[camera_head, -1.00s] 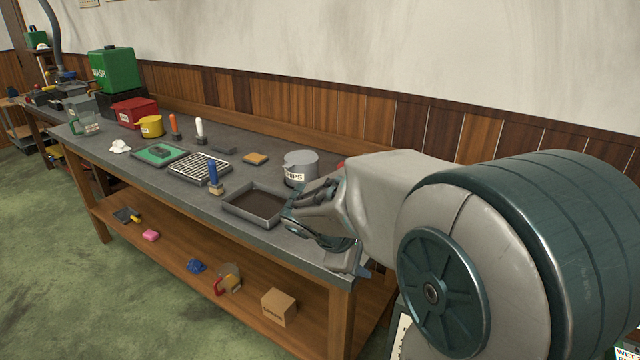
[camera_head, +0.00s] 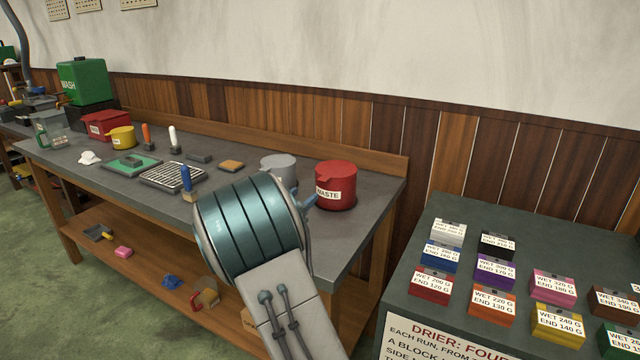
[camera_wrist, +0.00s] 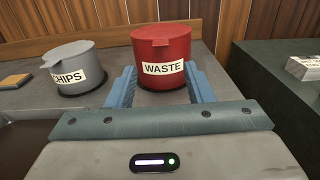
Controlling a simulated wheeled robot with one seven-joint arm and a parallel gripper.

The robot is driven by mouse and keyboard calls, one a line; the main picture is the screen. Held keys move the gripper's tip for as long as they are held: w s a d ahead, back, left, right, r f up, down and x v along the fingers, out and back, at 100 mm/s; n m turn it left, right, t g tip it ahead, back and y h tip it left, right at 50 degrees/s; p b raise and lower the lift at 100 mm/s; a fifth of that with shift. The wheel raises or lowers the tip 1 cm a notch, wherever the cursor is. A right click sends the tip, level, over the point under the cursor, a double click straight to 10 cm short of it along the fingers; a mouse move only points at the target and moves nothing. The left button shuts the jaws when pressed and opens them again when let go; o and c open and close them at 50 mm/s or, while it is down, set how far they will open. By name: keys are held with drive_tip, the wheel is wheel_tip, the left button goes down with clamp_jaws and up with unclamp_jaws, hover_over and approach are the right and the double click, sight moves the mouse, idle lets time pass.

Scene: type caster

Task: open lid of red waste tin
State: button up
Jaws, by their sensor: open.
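The red waste tin (camera_head: 336,186) stands upright near the right end of the workbench, with a white WASTE label on its front. Its lid is on, and in the wrist view the red waste tin (camera_wrist: 161,58) shows a small tab at the lid's front edge. My gripper (camera_wrist: 160,84) is open, its two blue fingers pointing at the tin, one toward each side of its lower part. I cannot tell whether they touch it. In the head view my arm hides most of the gripper; a blue finger (camera_head: 309,201) shows beside the tin.
A grey CHIPS tin (camera_wrist: 72,68) stands just left of the waste tin. The workbench (camera_head: 345,226) ends close to its right. A dark drier cabinet (camera_head: 450,213) with several labelled coloured blocks stands further right, across a gap. A wooden wall is behind.

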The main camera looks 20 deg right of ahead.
sight(326, 176)
drive_tip(key=x, duration=1)
drive_tip(key=shift+d, duration=0.2)
drive_tip(key=shift+w, duration=0.1)
clamp_jaws()
drive_tip(key=shift+p, duration=0.3)
drive_tip(key=shift+a, duration=0.1)
